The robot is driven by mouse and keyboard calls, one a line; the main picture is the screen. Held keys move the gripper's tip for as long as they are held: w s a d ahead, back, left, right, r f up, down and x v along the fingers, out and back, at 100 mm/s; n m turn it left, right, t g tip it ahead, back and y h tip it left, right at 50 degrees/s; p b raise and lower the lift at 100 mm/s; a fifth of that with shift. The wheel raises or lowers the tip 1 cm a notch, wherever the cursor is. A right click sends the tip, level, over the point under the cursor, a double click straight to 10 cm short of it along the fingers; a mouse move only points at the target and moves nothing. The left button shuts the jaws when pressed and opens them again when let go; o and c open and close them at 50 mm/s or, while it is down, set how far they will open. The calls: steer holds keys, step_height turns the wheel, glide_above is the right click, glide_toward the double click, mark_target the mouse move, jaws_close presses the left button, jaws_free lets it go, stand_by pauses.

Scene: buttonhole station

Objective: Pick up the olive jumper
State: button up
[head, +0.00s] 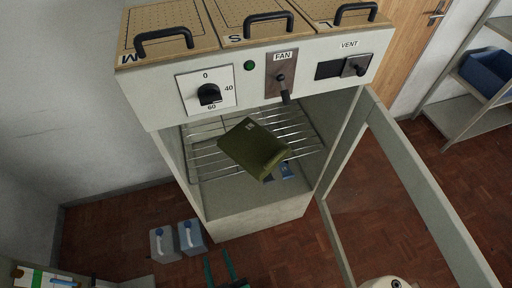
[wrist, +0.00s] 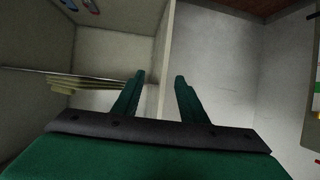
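The olive jumper (head: 254,148) is a folded, dark green bundle lying on the wire rack (head: 205,163) inside the open cabinet. In the wrist view the folded jumper (wrist: 62,85) shows edge-on at the left, on the rack. My gripper (head: 218,262) is low in front of the cabinet in the head view, below the rack. In the wrist view its two green fingers (wrist: 158,85) are spread apart with nothing between them. The gripper is apart from the jumper.
The cabinet door (head: 415,175) stands open to the right. A panel with a dial (head: 208,94), fan switch (head: 281,82) and vent slider (head: 356,65) is above the opening. Two jugs (head: 191,238) stand on the floor at left. Shelves with a blue bin (head: 486,72) are at right.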

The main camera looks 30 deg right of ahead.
steer(key=w+d+f+m+g+h, duration=0.2)
steer(key=w+d+h, duration=0.15)
steer(key=w, duration=0.45)
steer(key=m+g+h, duration=0.7)
steer(key=m+h, duration=0.1)
steer(key=m, duration=0.3)
glide_toward(274, 158)
steer(key=shift+x, duration=4)
jaws_close()
